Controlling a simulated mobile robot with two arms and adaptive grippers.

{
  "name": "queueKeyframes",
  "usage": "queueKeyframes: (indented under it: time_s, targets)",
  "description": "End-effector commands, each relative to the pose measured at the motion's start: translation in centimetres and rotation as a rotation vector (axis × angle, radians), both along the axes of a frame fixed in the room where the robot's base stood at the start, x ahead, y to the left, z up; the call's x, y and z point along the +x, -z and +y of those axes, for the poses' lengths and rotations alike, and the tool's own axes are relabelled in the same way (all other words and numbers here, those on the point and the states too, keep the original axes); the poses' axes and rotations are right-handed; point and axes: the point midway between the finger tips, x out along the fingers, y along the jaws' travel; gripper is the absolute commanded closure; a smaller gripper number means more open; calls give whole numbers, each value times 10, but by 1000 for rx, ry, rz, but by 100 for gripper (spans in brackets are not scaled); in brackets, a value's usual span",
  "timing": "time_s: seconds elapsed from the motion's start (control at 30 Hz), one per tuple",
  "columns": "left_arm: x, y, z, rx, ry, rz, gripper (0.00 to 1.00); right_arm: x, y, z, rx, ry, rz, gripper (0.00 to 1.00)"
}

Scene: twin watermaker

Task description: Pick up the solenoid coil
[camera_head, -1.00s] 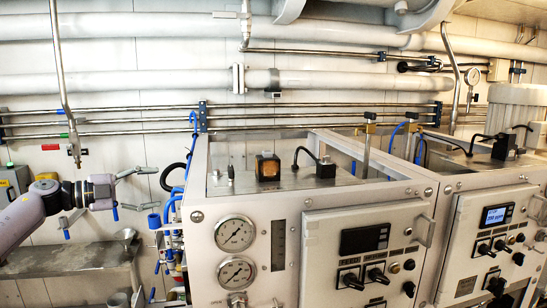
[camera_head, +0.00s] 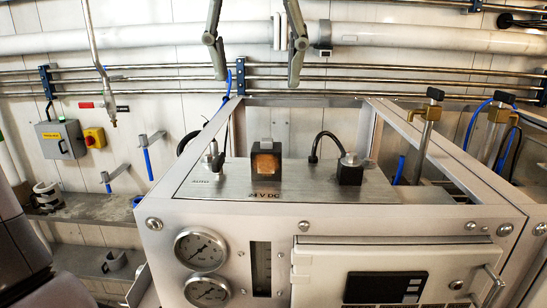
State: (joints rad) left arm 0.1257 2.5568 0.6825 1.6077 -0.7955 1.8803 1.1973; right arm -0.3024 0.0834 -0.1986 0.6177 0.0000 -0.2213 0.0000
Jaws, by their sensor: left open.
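A dark block with a copper-orange face (camera_head: 266,161), which looks like the solenoid coil, stands upright on the metal top plate (camera_head: 225,182), behind the "24 V DC" label. A second black block (camera_head: 350,170) with a black cable stands to its right; I cannot be sure which block is the coil. My left gripper (camera_head: 257,78) hangs from the top edge, its two grey fingers pointing down and wide apart. It is open and empty. In the picture it is above the copper-faced block, with a clear gap. My right gripper is not in view.
A small metal toggle (camera_head: 214,160) stands on the plate at left. The frame's raised metal rail (camera_head: 440,155) and brass valves (camera_head: 428,130) are at right. Pipes (camera_head: 150,75) run along the wall behind. A grey box (camera_head: 61,139) hangs at left.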

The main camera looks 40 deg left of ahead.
Motion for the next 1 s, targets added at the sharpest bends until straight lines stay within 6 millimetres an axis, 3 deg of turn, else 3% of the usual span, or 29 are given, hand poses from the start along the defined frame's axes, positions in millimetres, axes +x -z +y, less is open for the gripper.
queueKeyframes:
  time_s: [0.1,0.3,0.6,0.8,1.0]
  targets:
    - [8,25,7,-2,5,4,40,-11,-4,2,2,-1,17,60]
    - [20,62,16,-5,6,5,40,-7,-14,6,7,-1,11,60]
    - [29,87,22,-5,4,2,40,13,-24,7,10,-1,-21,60]
    - [36,110,23,-5,8,6,40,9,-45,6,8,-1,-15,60]
    - [43,131,29,-6,3,0,40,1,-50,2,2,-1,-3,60]
